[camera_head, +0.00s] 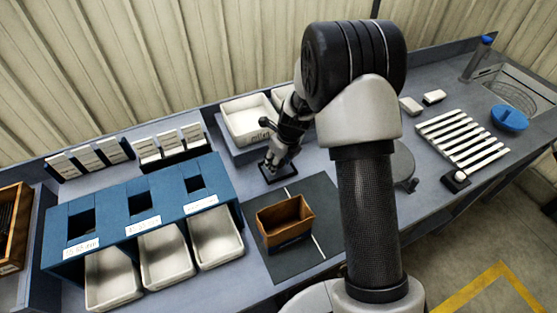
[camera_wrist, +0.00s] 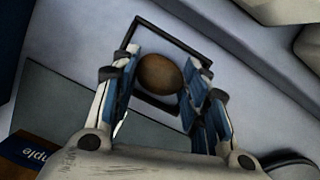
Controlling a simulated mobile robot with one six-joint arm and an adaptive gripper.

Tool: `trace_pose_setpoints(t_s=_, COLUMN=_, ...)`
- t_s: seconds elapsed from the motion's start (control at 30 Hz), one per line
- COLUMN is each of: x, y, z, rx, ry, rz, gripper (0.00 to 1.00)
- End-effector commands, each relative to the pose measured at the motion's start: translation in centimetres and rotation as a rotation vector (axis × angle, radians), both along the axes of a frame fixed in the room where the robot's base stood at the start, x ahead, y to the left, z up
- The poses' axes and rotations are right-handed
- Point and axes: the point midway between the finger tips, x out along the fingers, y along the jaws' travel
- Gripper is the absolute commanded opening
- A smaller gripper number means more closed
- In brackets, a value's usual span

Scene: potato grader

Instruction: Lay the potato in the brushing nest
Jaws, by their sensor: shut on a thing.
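My gripper (camera_wrist: 162,72) is shut on a brown, rounded potato (camera_wrist: 160,74), with blue-padded fingers on both sides of it. In the head view my gripper (camera_head: 277,160) is low over the bench, left of my arm; the potato cannot be made out there. A thin black rectangular frame (camera_wrist: 172,30) lies around and behind the potato in the wrist view, and may be the brushing nest. Its dark base (camera_head: 277,174) shows under my gripper in the head view. I cannot tell whether the potato touches it.
A brown sample box (camera_head: 285,222) stands on a dark mat (camera_head: 312,255). A blue sorting rack (camera_head: 133,190) with white bins is at left. A white labelled tray (camera_head: 246,118) stands just behind my gripper. A slatted rack (camera_head: 465,140) and blue-topped dish (camera_head: 509,118) are at right.

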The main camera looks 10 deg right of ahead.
Motion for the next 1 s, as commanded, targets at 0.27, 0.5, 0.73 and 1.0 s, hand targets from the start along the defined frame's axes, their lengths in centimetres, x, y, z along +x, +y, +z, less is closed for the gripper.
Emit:
trace_pose_setpoints(t_s=0.27, x=0.03, y=-0.01, z=0.08, rx=0.0, ry=-0.001, rz=0.0, gripper=0.45)
trace_pose_setpoints(t_s=0.5, x=0.02, y=0.0, z=0.06, rx=0.0, ry=0.0, rz=0.0, gripper=0.61)
trace_pose_setpoints(t_s=0.73, x=0.01, y=0.0, z=0.04, rx=0.0, ry=0.0, rz=0.0, gripper=0.65)
trace_pose_setpoints(t_s=1.0, x=-0.13, y=-0.14, z=0.98, rx=-0.001, ry=-0.003, rz=0.0, gripper=0.65)
